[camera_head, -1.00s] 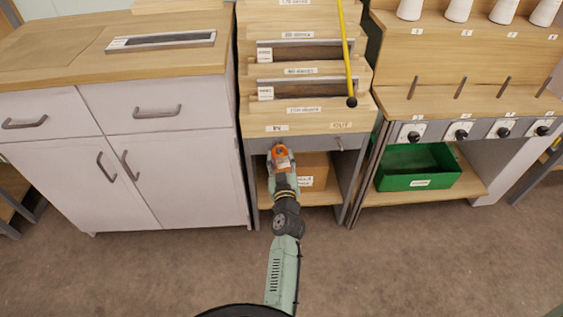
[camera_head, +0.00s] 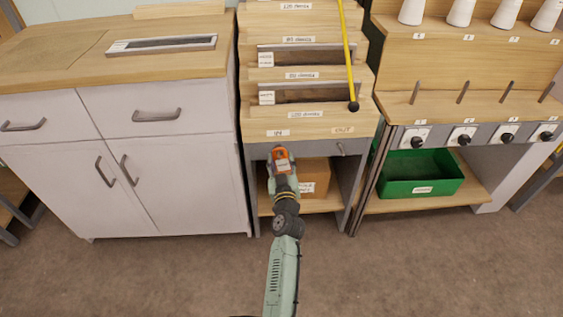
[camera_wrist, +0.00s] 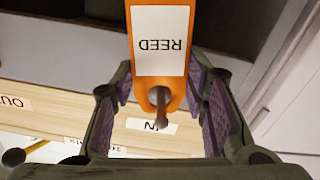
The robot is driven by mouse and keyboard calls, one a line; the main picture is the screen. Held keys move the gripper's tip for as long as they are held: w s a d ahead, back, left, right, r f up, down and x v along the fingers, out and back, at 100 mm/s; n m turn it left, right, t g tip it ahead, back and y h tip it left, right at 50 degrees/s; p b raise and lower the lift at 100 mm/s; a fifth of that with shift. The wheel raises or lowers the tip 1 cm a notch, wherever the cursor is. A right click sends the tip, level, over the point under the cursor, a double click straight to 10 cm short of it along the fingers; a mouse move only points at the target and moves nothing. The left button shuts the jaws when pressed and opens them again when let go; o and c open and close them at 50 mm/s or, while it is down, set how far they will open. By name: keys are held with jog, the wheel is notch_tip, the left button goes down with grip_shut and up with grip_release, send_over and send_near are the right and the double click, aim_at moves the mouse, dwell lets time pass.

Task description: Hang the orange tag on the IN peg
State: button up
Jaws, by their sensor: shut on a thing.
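The orange tag (camera_wrist: 187,68) with a white REED label hangs between the fingers of my gripper (camera_wrist: 160,90), which is shut on its side edges. The tag also shows in the head view (camera_head: 281,152), at the front of the wooden rack just below the IN label (camera_head: 278,133). In the wrist view the grey IN peg (camera_wrist: 160,112) shows at the tag's round hole and appears to pass through it. How deep it sits cannot be told. In the head view the tag and my gripper (camera_head: 282,166) hide the IN peg.
The OUT peg (camera_head: 340,148) sticks out bare to the right. A cardboard box (camera_head: 314,178) stands on the shelf behind my gripper. A white cabinet (camera_head: 180,185) is close on the left, a green bin (camera_head: 420,172) on the right. A yellow rod (camera_head: 349,60) leans over the rack.

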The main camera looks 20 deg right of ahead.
jog(key=o, duration=1)
jog(key=o, duration=0.5)
jog(key=shift+f, duration=0.1)
